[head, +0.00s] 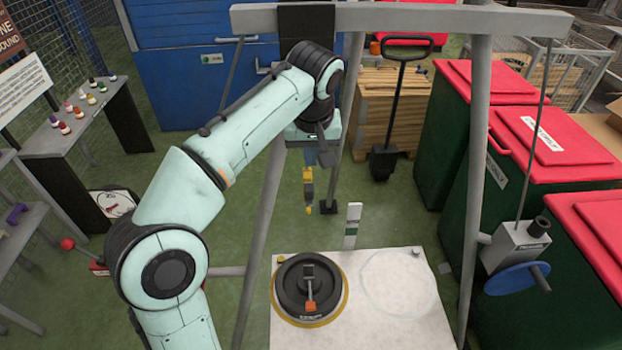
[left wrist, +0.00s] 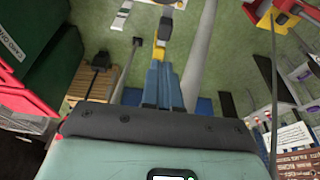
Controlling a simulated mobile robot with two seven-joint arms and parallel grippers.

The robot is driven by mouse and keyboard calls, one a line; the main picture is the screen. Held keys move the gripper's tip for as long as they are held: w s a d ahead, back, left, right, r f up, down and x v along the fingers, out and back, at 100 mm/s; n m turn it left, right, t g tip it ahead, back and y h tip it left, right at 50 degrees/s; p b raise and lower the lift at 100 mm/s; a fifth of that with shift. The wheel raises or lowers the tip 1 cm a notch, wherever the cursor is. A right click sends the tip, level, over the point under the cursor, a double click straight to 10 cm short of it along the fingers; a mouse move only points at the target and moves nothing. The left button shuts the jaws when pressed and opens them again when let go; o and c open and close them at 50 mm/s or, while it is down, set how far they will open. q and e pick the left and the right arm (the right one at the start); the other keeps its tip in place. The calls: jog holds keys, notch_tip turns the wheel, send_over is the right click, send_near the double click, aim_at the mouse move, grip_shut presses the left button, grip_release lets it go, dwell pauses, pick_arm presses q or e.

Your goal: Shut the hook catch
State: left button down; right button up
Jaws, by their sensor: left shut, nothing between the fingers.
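My left gripper (head: 310,160) is shut and empty, pointing down just above the hook. In the left wrist view the shut fingers (left wrist: 162,84) are blue-grey, and the yellow of the hook (left wrist: 160,47) shows just past their tips. From these frames I cannot tell whether they touch. The catch is too small to tell its state. My left arm covers what the hook hangs from. My right gripper is not in view.
A black round weight (head: 296,288) with an upright handle sits on the white table (head: 360,328). Grey gantry legs (head: 258,250) stand on both sides. A winch (head: 515,248) with a blue wheel is on the right leg. Green bins (head: 450,190) with red lids stand right.

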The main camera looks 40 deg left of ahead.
aim_at(310, 185)
pick_arm(q)
jog(key=x, duration=0.4)
jog(key=s+b+x, duration=0.1)
jog(key=x, duration=0.1)
jog(key=shift+w+d+f, duration=0.1)
jog(key=shift+d+f, duration=0.1)
jog(key=shift+f, duration=0.55)
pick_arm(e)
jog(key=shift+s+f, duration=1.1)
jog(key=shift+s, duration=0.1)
pick_arm(q)
jog(key=shift+w, duration=0.1)
